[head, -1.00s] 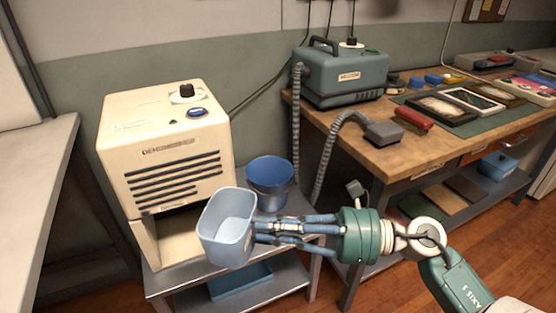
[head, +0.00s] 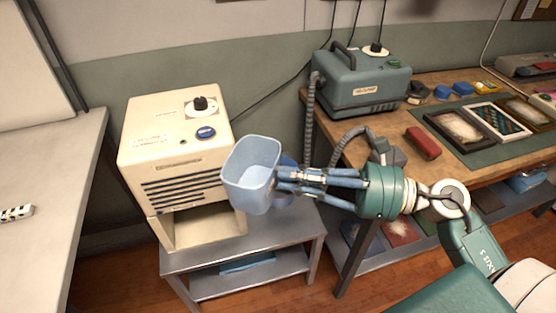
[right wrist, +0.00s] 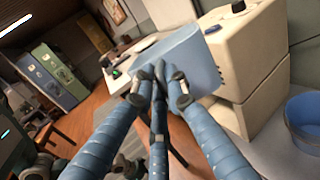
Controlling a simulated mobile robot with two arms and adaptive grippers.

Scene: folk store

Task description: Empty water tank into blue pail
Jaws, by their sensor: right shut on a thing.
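The water tank (head: 250,178) is a light blue, open-topped tub held in the air, upright or nearly so, in front of the dehumidifier. My right gripper (head: 281,181) is shut on its right side. In the right wrist view the tank (right wrist: 180,62) is at the fingertips. Whether it holds water cannot be told. The blue pail (head: 287,163) is mostly hidden behind the tank and fingers in the head view. In the right wrist view the pail (right wrist: 306,118) shows at the right edge, on the grey stand. My left gripper is out of view.
The cream dehumidifier (head: 176,145), with an empty bay low in front, stands on a grey metal stand (head: 275,240). A wooden workbench (head: 395,118) at right holds a teal machine (head: 362,80) with hoses. A pale counter (head: 45,170) is at left.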

